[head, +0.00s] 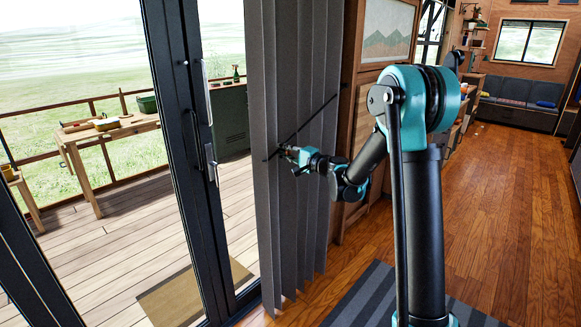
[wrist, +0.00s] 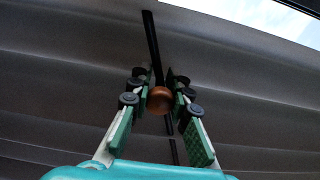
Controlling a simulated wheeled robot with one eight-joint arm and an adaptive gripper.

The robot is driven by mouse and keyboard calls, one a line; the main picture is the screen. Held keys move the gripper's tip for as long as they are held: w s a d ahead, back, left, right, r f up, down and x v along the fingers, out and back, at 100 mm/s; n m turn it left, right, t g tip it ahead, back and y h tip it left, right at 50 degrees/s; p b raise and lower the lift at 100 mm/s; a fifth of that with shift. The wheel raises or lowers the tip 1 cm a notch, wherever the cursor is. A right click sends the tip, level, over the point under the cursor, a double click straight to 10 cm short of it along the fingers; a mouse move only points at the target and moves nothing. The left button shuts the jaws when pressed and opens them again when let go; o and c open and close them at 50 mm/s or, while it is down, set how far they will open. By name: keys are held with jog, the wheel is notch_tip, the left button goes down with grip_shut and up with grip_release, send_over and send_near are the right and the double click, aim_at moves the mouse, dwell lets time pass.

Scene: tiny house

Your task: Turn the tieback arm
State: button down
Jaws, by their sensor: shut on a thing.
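The tieback arm (head: 308,122) is a thin black rod that slants across the front of the grey curtain (head: 283,60), high at the right and low at the left. In the wrist view the rod (wrist: 153,45) runs behind a round copper knob (wrist: 159,100). My gripper (head: 283,150) is at the rod's lower left end, close to the curtain. In the wrist view my gripper's fingers (wrist: 160,98) stand on both sides of the knob, shut on it.
A dark-framed glass door (head: 185,130) stands left of the curtain, with a wooden deck and table (head: 110,130) beyond it. A wood wall with a framed picture (head: 387,32) is at the right. A striped rug (head: 375,297) lies on the floor, which is clear farther right.

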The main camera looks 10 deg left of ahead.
notch_tip(320, 180, up, 20)
jog(key=s+a+m, duration=0.2)
jog(key=m, duration=0.2)
jog(key=shift+s+f+m, duration=0.2)
jog(key=shift+s+m, duration=0.05)
jog(key=shift+m, duration=0.15)
jog(key=c, duration=1.6)
grip_release()
jog(key=shift+o, duration=1.3)
jog(key=shift+s, duration=0.1)
jog(key=v, duration=1.2)
